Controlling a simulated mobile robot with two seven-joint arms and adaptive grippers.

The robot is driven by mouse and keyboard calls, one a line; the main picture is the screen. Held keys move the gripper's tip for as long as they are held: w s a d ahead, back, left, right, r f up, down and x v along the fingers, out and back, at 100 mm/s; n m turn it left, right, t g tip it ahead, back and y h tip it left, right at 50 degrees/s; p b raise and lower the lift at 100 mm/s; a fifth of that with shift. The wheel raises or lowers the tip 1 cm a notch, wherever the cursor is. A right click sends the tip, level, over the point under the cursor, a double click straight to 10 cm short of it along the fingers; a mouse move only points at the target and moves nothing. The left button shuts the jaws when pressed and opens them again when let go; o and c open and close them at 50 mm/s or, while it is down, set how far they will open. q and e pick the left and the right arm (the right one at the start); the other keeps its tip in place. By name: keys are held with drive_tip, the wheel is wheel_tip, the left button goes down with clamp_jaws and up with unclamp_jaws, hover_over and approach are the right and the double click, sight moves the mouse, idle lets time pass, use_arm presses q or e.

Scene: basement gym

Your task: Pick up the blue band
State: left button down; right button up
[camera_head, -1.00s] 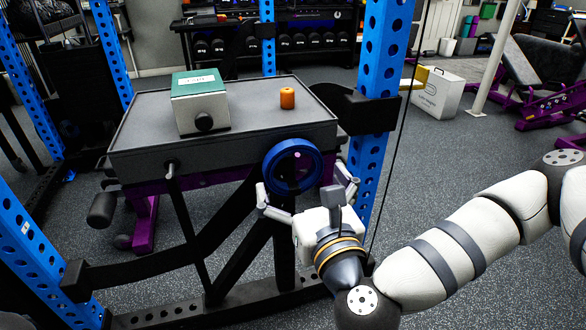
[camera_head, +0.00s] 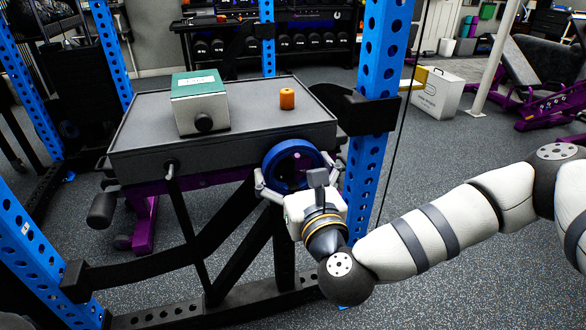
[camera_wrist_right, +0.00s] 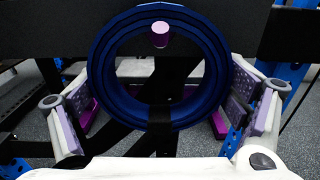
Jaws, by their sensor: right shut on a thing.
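The blue band (camera_head: 275,160) is a round blue ring upright at the front right corner of the grey table-like bench (camera_head: 140,163). My right gripper (camera_head: 299,174) reaches it from the front and is shut on it, one finger on each side. In the right wrist view the blue band (camera_wrist_right: 103,85) fills the space between the fingers of my right gripper (camera_wrist_right: 160,105). A purple peg end (camera_wrist_right: 160,34) shows inside the ring's upper part, so the band appears to hang around it. My left gripper is not in view.
A green-topped grey box (camera_head: 201,103) and a small orange cylinder (camera_head: 287,99) stand on the bench. A blue perforated rack post (camera_head: 380,80) rises just right of the band. Black straps and bars (camera_head: 245,230) cross below.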

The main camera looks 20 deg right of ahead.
sight(293, 150)
wheel_tip(293, 150, up, 4)
use_arm(q)
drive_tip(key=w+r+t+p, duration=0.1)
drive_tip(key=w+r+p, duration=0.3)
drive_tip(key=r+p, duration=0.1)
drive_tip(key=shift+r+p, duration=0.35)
drive_tip(key=shift+p, duration=0.15)
use_arm(e)
drive_tip(key=s, duration=1.8)
drive_tip(key=shift+f, duration=0.25)
